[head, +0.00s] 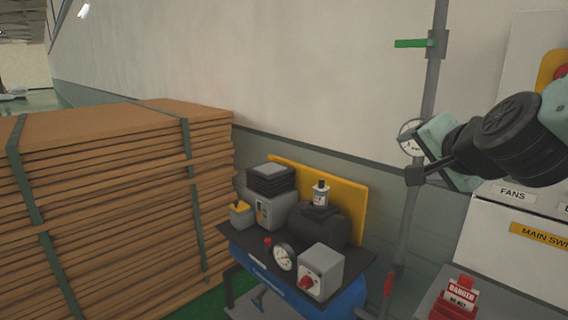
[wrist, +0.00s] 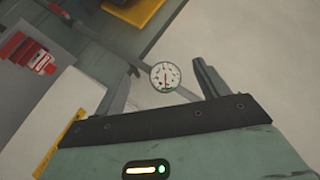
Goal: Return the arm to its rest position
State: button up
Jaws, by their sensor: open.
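My arm reaches in from the right edge of the head view, bent at its dark wrist joint. My gripper (head: 412,160) is raised in front of the grey vertical pipe, near a round white gauge (head: 408,132). In the wrist view my gripper (wrist: 164,67) has its two fingers spread wide apart. The gauge (wrist: 165,76) shows between the fingers, beyond them, and nothing is held. In the head view the gripper partly covers the gauge, and one finger is hard to make out.
A white cabinet (head: 515,232) labelled FANS and MAIN SWITCH stands at the right. A red danger sign (head: 457,300) is below it. Strapped brown boards (head: 110,190) are stacked left. Bare wall fills the upper middle.

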jog(key=s+a+f+n+g+y+b, duration=0.25)
jog(key=s+a+f+n+g, duration=0.2)
jog(key=a+f, duration=0.4)
jog(key=s+a+f+n+g+y+b, duration=0.2)
jog(key=s+a+f+n+g+b, duration=0.3)
jog(key=f, duration=0.6)
jog(key=s+f+n+g+h+b, duration=0.3)
jog(key=s+f+n, duration=0.6)
jog(key=s, duration=0.6)
notch_tip(320, 180, down, 2)
jog(key=shift+f+n+g+b, duration=0.25)
jog(key=shift+n+g+b, duration=0.1)
jog(key=shift+b, duration=0.4)
